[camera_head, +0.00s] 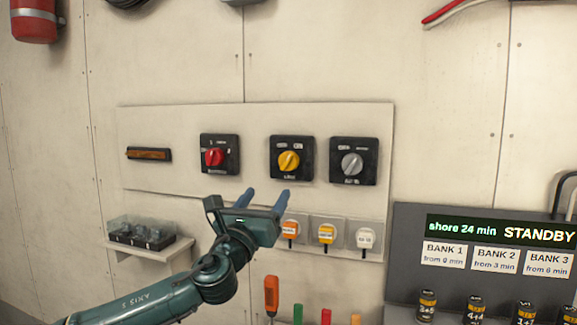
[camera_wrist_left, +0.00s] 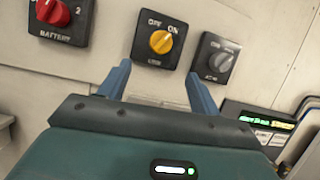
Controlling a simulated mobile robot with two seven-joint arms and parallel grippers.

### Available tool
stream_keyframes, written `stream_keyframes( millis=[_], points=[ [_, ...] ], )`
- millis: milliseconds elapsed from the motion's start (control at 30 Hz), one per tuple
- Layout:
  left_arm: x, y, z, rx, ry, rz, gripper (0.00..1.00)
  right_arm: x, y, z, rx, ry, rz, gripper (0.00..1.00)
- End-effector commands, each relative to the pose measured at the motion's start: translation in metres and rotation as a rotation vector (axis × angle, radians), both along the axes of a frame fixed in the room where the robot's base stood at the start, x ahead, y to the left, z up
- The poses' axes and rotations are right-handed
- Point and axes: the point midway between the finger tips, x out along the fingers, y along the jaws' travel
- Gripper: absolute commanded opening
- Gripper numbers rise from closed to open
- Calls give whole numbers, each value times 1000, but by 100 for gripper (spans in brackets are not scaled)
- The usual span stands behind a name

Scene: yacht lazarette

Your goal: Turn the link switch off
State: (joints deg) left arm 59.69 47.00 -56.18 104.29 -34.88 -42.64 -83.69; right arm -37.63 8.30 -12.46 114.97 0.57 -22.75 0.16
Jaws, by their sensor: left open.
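The link switch (camera_head: 289,161) is a black square plate with a yellow knob, the middle of three rotary switches on the white wall panel. In the left wrist view the link switch (camera_wrist_left: 160,42) shows OFF at its upper left and ON at its upper right; I cannot tell surely which mark the knob points to. My left gripper (camera_head: 265,197) is open and empty, below and slightly left of the link switch and apart from it. In the left wrist view its blue fingers (camera_wrist_left: 158,72) point up towards the yellow knob. My right gripper is not in view.
The red-knobbed battery switch (camera_head: 214,157) is left of the link switch, and a grey-knobbed switch (camera_head: 352,163) is close on its right. Tagged keys or plugs (camera_head: 326,234) sit below. A small shelf (camera_head: 150,250) holds a clear box. A STANDBY console (camera_head: 480,262) stands lower right.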

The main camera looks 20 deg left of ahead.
Motion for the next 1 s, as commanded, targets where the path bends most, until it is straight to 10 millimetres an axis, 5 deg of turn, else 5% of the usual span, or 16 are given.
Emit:
stream_keyframes(
  millis=[600, 1000],
  points=[
    [96, -9, 41, -5, 0, -2, 64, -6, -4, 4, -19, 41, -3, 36],
    [112, -10, 47, -4, 1, -3, 64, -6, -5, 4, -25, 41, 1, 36]
  ],
)
